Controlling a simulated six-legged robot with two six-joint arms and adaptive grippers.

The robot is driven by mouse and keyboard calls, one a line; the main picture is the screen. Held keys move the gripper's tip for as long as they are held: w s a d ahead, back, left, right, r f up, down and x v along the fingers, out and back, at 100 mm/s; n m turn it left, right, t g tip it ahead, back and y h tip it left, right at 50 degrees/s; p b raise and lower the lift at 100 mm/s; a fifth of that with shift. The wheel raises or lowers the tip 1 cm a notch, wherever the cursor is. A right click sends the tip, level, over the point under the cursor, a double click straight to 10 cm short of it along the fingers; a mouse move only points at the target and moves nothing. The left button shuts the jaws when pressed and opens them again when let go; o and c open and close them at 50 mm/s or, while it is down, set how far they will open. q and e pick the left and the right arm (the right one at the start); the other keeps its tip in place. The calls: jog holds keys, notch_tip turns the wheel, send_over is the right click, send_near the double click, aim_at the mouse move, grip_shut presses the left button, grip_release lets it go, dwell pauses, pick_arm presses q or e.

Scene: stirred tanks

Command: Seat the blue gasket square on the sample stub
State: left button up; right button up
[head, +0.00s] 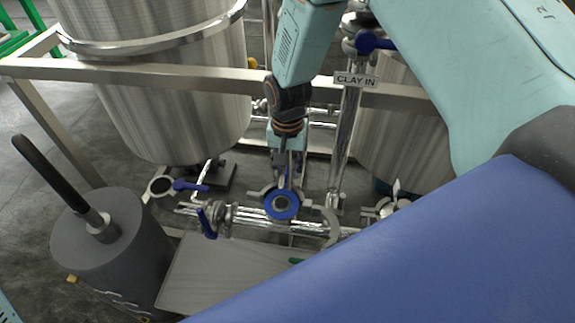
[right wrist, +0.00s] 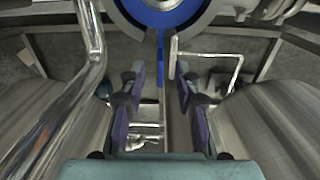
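The blue gasket (head: 271,208) is a flat ring with a thin blue tab, lying over the end of the metal sample stub (head: 281,203). In the right wrist view, the gasket (right wrist: 158,18) is cut by the top edge and a grey metal rim shows around it. I cannot tell whether it is exactly square. My right gripper (head: 287,170) is just behind the gasket. In the right wrist view, its fingers (right wrist: 159,82) are apart, with the tab between them and a gap on each side. My left gripper is out of view.
A curved metal clamp piece (head: 331,228) is right of the gasket. A blue-handled valve (head: 208,220) and a dark-faced port (head: 160,186) are left. A grey cylinder with a black handle (head: 110,245) stands at lower left beside a flat grey surface (head: 215,272). Large tanks (head: 165,100) flank my arm.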

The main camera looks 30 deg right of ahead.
notch_tip(320, 180, up, 12)
dwell(0.6)
dwell(0.5)
